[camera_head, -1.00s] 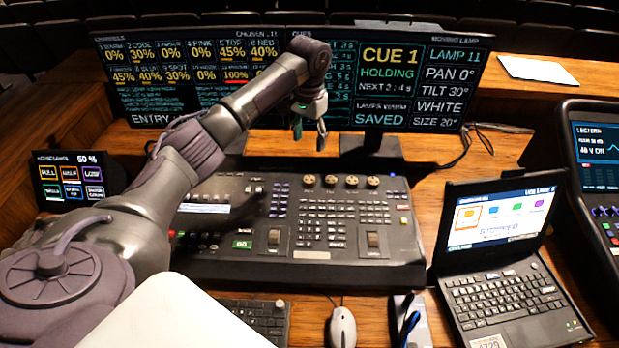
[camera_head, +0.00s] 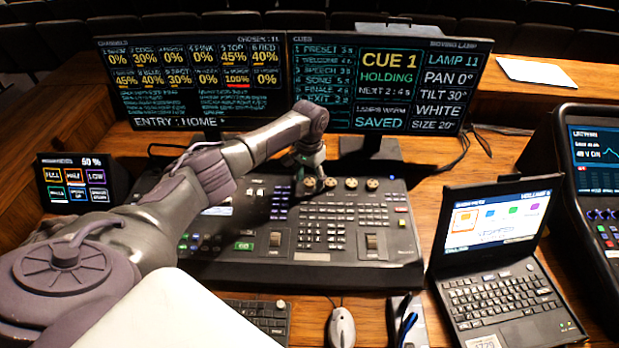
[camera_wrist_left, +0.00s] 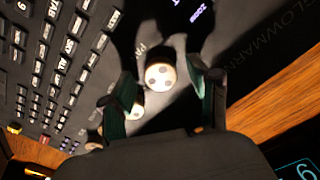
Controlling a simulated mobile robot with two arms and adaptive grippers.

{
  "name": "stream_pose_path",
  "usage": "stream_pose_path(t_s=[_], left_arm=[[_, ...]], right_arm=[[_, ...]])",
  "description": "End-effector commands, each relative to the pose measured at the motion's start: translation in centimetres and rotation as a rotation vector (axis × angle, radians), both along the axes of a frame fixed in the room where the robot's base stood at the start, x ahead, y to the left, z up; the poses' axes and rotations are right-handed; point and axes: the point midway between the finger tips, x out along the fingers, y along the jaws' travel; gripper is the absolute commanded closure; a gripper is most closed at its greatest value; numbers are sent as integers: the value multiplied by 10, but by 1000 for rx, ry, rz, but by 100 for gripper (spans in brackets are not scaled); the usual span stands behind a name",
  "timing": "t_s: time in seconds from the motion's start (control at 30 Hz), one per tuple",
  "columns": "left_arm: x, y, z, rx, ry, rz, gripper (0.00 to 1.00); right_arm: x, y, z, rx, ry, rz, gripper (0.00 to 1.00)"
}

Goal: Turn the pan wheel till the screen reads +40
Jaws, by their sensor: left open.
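The pan wheel (camera_head: 309,184) is a small pale knob, leftmost of several in a row along the console's (camera_head: 300,255) back edge. In the left wrist view the wheel (camera_wrist_left: 160,77) shows a light, spotted top beside a partly hidden label starting "PA". My left gripper (camera_head: 310,168) points down at it from above. In the left wrist view the open fingers (camera_wrist_left: 162,90) stand on either side of the wheel, with gaps showing; I cannot tell how high the tips are. The screen (camera_head: 449,77) reads PAN 0°. My right gripper is out of view.
A neighbouring wheel (camera_head: 330,183) stands close to the right of the gripper. Monitors (camera_head: 390,85) rise behind the console. A laptop (camera_head: 505,260) stands at the right, a small touch panel (camera_head: 75,182) at the left, and a mouse (camera_head: 341,328) in front.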

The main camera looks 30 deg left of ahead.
Motion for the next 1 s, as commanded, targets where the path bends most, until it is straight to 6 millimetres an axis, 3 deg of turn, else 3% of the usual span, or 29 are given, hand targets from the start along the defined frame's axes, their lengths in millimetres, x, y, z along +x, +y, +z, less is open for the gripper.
stream_pose_path(t_s=[0.23,0.57,1.0], left_arm=[[0,0,-1,0,0,0,43],[0,0,0,0,0,0,98],[0,0,0,0,0,-93,99]], right_arm=[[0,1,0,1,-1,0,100],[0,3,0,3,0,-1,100],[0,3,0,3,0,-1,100]])
